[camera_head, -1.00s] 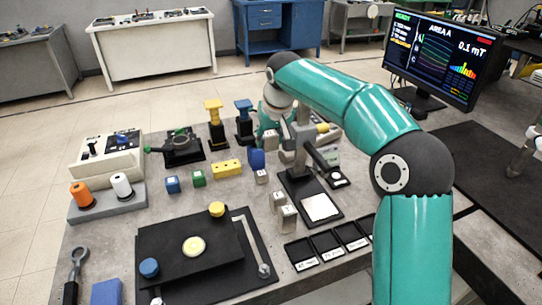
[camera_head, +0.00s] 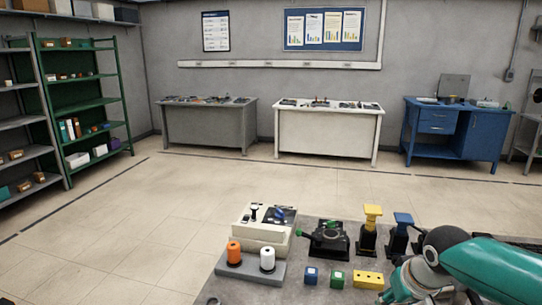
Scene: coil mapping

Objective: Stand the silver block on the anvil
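The silver block and the anvil cannot be made out in the current head view; the front and right of the bench lie below the frame or behind my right arm. My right arm reaches in from the right edge, with its grey wrist low at the right, beside the yellow bar (camera_head: 368,280). The fingers of my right gripper are not clear, so I cannot tell whether they hold anything. My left gripper is not in view.
A blue-topped stand (camera_head: 401,225) is close to my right arm. Open floor lies beyond.

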